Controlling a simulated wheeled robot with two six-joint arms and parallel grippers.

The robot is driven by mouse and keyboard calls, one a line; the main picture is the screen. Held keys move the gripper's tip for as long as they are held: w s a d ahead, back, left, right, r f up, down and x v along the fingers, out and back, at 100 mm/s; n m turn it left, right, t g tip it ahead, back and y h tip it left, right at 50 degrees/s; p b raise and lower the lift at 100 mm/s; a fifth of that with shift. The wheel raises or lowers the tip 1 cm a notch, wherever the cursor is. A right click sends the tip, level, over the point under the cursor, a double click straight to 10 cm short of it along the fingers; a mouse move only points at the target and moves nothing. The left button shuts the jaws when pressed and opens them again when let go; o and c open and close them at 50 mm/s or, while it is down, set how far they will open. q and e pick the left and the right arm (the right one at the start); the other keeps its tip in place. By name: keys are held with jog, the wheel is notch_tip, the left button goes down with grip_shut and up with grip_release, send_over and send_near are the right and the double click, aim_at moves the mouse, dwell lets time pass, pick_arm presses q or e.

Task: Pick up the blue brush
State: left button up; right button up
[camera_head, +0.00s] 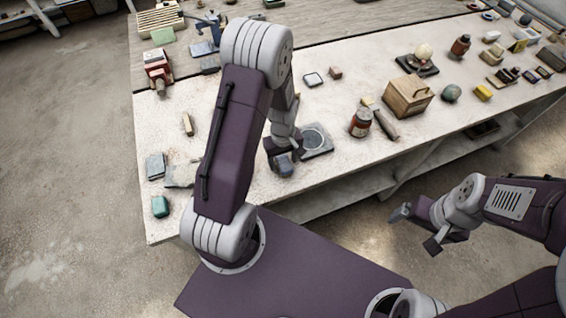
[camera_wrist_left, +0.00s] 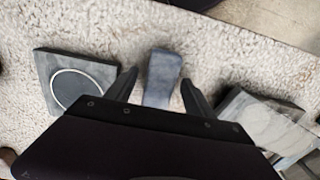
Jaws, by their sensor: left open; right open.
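A blue-grey object (camera_wrist_left: 162,75), probably the blue brush, lies on the pale worktable (camera_wrist_left: 215,60). It also shows in the head view (camera_head: 284,166), beside my left gripper and partly hidden by it. In the wrist view, my left gripper (camera_wrist_left: 159,84) is open. Its two fingers stand on either side of the object, with a gap visible on each side. Whether the fingertips are down at table height I cannot tell. My right gripper (camera_head: 416,229) is open and empty, off the table's front edge over the floor.
A dark square plate with a pale ring (camera_head: 315,140) lies right of my left gripper, and left of it in the wrist view (camera_wrist_left: 75,82). A grey slab (camera_wrist_left: 265,120) lies on the other side. A brown jar (camera_head: 360,123) and wooden box (camera_head: 408,96) stand farther right.

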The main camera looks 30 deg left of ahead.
pick_arm(q)
jog(key=shift+f, duration=0.25)
grip_shut()
jog(key=shift+r, duration=0.1)
